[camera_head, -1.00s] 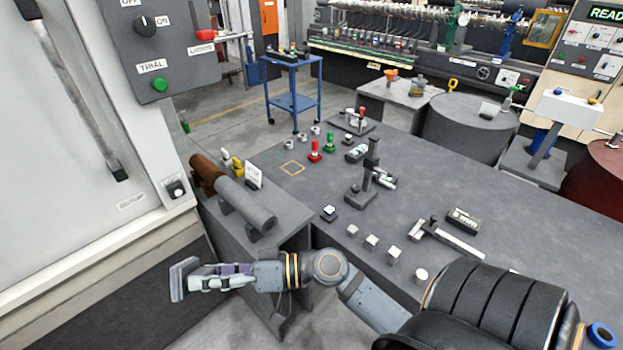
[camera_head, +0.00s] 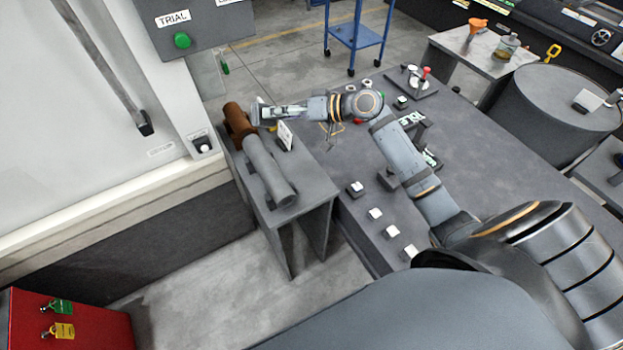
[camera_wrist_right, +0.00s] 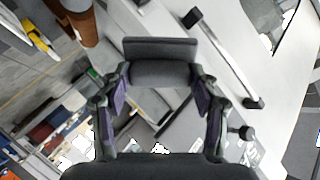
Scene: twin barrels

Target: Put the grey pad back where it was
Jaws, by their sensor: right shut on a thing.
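My right gripper (camera_head: 268,112) reaches in from the right above the small side table and is shut on the grey pad (camera_head: 257,109). In the right wrist view the grey pad (camera_wrist_right: 160,48) is a flat dark grey plate with a thicker block behind it, held between the two fingers (camera_wrist_right: 160,92). In the head view the pad is small and close to the brown end of the pipe, and I cannot tell if it touches anything. My left gripper is not in view.
A brown-and-grey pipe (camera_head: 263,167) lies on the side table (camera_head: 310,185), with a white sign (camera_head: 285,136) beside it. The workbench (camera_head: 470,160) carries small blocks and tools. A white machine (camera_head: 90,120) stands at left, a red padlocked box (camera_head: 85,320) at lower left.

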